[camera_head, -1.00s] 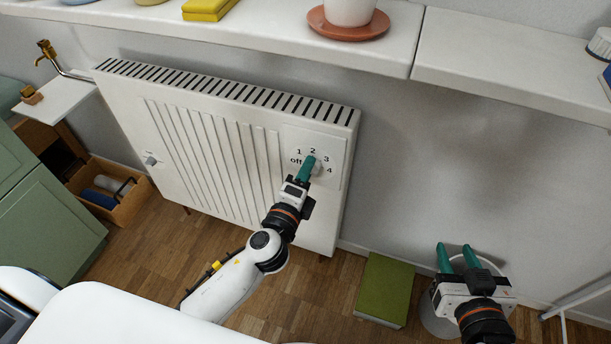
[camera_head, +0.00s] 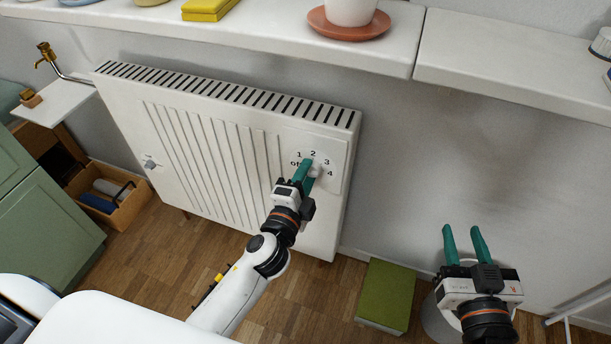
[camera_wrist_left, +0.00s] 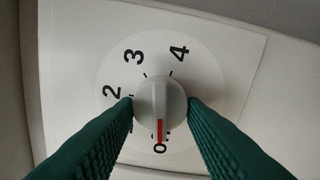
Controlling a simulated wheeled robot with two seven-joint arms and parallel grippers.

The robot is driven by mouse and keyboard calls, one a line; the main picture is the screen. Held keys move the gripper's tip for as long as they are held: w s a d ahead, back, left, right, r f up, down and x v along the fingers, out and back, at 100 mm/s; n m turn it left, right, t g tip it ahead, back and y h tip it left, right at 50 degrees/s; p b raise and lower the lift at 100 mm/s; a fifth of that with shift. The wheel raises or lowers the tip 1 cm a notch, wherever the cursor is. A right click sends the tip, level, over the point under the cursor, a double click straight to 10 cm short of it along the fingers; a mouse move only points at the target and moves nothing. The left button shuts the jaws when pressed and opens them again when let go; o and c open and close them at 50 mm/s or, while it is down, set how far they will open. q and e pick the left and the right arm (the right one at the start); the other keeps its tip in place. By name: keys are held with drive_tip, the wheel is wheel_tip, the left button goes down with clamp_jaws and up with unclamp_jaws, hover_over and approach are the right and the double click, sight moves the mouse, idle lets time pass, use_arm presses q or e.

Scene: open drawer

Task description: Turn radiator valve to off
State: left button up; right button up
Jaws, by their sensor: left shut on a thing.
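The radiator valve knob (camera_wrist_left: 160,98) is grey-white and sits on a pale dial plate (camera_wrist_left: 226,45) with 2, 3, 4 and part of the off label in the left wrist view. The knob's red mark points at the off label; the 1 is mostly hidden by a finger. My left gripper (camera_head: 307,170) is shut on the knob, a green finger on each side. In the head view, the knob (camera_head: 316,171) is partly covered by the fingers, at the radiator's (camera_head: 215,150) upper right. My right gripper (camera_head: 462,234) is open and empty, low at the right, away from the radiator.
A white shelf (camera_head: 270,40) with an orange saucer (camera_head: 350,32) runs above the radiator. A green box (camera_head: 386,294) lies on the floor between my arms. A bin (camera_head: 437,322) stands below my right gripper. A wooden crate (camera_head: 130,205) is at the left.

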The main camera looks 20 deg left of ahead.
use_arm(q)
drive_tip(key=o, duration=1)
drive_tip(key=shift+c, duration=0.2)
drive_tip(key=s+b, duration=0.1)
drive_tip(key=s, duration=1.1)
drive_tip(key=shift+a, duration=0.2)
use_arm(e)
drive_tip(key=shift+a+r+t+y, duration=0.25)
drive_tip(key=shift+r+t, duration=0.45)
drive_tip(key=shift+r, duration=0.35)
drive_tip(key=shift+a+r+t+y, duration=0.1)
drive_tip(key=shift+r+t+y, duration=0.15)
drive_tip(key=shift+r+t, duration=0.6)
drive_tip(key=shift+r, duration=0.15)
